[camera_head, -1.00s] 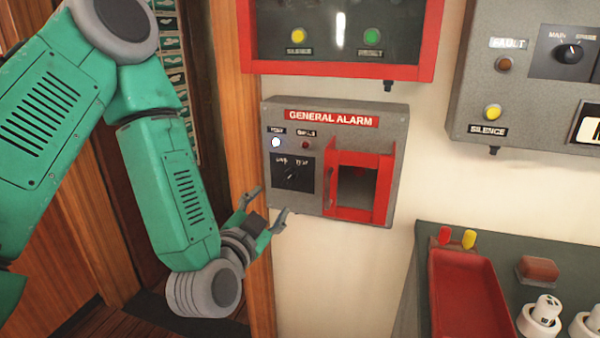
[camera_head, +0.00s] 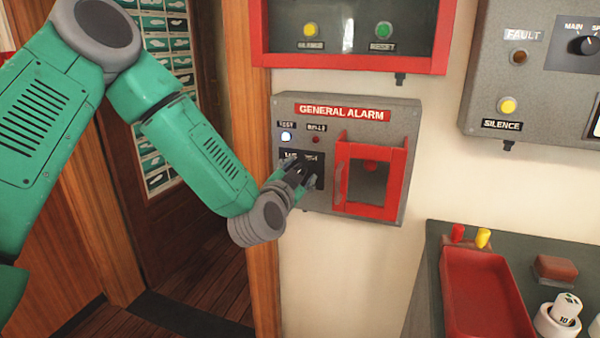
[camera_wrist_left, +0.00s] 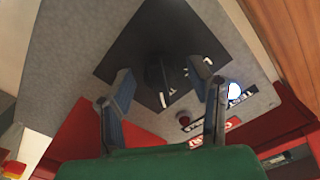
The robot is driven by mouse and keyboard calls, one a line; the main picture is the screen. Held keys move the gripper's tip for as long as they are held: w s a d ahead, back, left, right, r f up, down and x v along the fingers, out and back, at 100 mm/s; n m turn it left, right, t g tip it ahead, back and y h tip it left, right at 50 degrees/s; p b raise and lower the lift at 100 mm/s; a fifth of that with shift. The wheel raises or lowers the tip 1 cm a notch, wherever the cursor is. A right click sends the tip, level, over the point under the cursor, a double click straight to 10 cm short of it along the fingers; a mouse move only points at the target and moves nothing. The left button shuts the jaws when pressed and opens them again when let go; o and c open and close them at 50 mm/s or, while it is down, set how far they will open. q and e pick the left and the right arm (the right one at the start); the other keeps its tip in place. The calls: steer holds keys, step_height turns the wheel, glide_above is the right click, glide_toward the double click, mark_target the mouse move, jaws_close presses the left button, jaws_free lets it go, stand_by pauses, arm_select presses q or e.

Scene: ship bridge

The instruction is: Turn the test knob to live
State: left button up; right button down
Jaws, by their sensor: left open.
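The grey general alarm box (camera_head: 375,215) hangs on the pale wall, with a black knob plate at its lower left. My left gripper (camera_head: 300,174) is in front of that plate and hides most of the test knob in the head view. In the left wrist view the dark knob (camera_wrist_left: 158,73) stands on the black plate (camera_wrist_left: 135,38), between the two spread fingers of my left gripper (camera_wrist_left: 160,78). The fingers are open, one on each side of the knob. I cannot tell whether they touch it. The knob's pointer direction is too dark to read. My right gripper is not in view.
A red hinged guard frame (camera_head: 372,210) projects from the box just right of the knob plate. A lit white lamp (camera_head: 286,137) is above the plate. A red-framed panel (camera_head: 350,64) hangs above. A console with a red tray (camera_head: 478,300) stands at lower right.

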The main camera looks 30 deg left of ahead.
arm_select(q)
jaws_close()
steer(key=shift+n, duration=0.3)
steer(key=n, duration=0.2)
steer(key=shift+a+n, duration=0.1)
steer(key=shift+n, duration=0.3)
steer(key=n, duration=0.3)
steer(key=shift+a+n+b, duration=0.1)
steer(key=shift+n+b, duration=0.2)
steer(key=shift+b, duration=0.1)
steer(key=n+b, duration=0.1)
steer(key=n, duration=0.2)
steer(key=shift+a+n, duration=0.1)
steer(key=shift+n, duration=0.2)
steer(key=shift+n+b, duration=0.4)
steer(key=shift+n, duration=1.3)
